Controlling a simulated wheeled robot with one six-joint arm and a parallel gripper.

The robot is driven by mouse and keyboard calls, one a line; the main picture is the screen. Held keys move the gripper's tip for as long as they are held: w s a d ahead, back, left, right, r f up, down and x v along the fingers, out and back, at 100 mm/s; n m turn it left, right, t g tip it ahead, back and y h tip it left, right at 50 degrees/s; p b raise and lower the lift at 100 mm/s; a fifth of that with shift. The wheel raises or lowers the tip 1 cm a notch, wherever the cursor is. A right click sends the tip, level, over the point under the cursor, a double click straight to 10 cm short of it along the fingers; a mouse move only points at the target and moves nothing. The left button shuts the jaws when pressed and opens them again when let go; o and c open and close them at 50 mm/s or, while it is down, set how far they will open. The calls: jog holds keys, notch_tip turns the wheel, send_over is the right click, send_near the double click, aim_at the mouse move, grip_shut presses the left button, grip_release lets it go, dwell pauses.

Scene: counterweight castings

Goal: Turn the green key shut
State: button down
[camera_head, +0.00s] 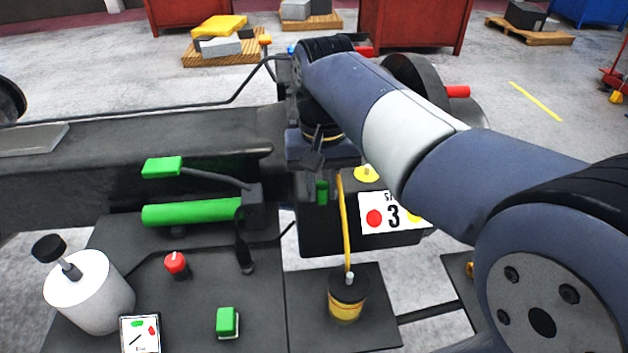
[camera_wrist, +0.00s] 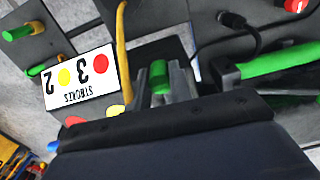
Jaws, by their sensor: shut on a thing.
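The green key (camera_head: 322,190) is a small upright green piece on the dark box below my wrist in the head view. In the wrist view the green key (camera_wrist: 159,77) stands between the two grey fingers of my gripper (camera_wrist: 160,84). The fingers are shut on it from both sides. In the head view my gripper (camera_head: 316,182) points down at the key, and the fingers are partly hidden. The key's lower part and its exact turn angle cannot be made out.
A white sign (camera_head: 391,213) with a 3 and coloured dots is beside the key. A yellow cable (camera_head: 346,228) runs close by. A green cylinder (camera_head: 193,211), a red knob (camera_head: 176,264) and a white canister (camera_head: 89,293) stand to the left.

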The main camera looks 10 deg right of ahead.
aim_at(324, 185)
jog(key=shift+d, duration=0.15)
dwell(0.4)
jog(key=c, duration=1.3)
grip_release()
jog(key=shift+o, duration=0.2)
notch_tip(324, 185, up, 11)
jog(key=shift+f, duration=0.1)
notch_tip(324, 185, down, 11)
jog(key=shift+r, duration=0.1)
